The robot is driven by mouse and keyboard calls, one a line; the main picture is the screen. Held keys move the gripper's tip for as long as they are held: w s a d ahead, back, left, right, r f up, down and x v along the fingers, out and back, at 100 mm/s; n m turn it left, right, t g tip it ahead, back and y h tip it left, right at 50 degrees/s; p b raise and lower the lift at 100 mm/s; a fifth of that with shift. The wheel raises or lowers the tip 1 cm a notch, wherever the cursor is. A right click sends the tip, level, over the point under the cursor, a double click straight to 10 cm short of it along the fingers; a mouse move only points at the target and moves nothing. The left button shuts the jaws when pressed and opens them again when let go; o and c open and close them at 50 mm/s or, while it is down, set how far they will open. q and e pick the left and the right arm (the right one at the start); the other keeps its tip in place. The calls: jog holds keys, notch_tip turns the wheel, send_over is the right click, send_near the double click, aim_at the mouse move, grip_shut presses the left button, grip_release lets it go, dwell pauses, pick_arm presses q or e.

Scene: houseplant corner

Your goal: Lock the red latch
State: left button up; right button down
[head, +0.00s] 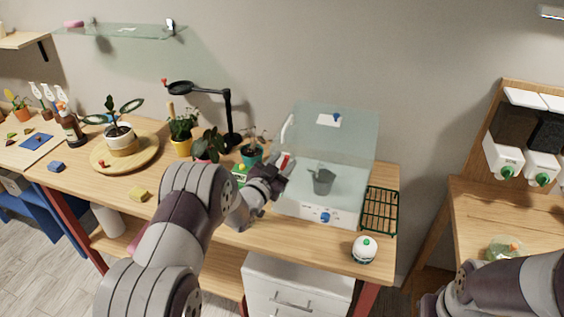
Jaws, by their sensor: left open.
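A clear-walled case (300,207) with a white base stands on the wooden bench, with a dark grey pot (322,181) inside. Its clear lid panel (350,138) is raised at the back and carries a white label and a blue part. A blue knob (325,216) is on the base's front. A small red piece (285,160) shows at the case's left side, by my left gripper's fingertips; I cannot tell whether it is the red latch. My left gripper (281,168) is open beside it, partly covering that side. My right arm enters at bottom right; its gripper is out of view.
A green wire rack (380,210) and a white round timer-like object (364,249) lie right of the case. Potted plants (181,130) and a black lamp (228,118) stand at the left and behind. A yellow block (139,194) lies near the bench's front.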

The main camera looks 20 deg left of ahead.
pick_arm(q)
jog(key=shift+c, duration=0.3)
grip_shut()
jog(key=n+b, duration=0.1)
jog(key=b, duration=0.1)
jog(key=a+n+b, duration=0.1)
jog(key=n+b, duration=0.1)
jog(key=shift+f+t, duration=0.15)
jog(key=shift+t, duration=0.25)
jog(key=shift+o, duration=0.3)
grip_release()
jog(key=shift+a, duration=0.1)
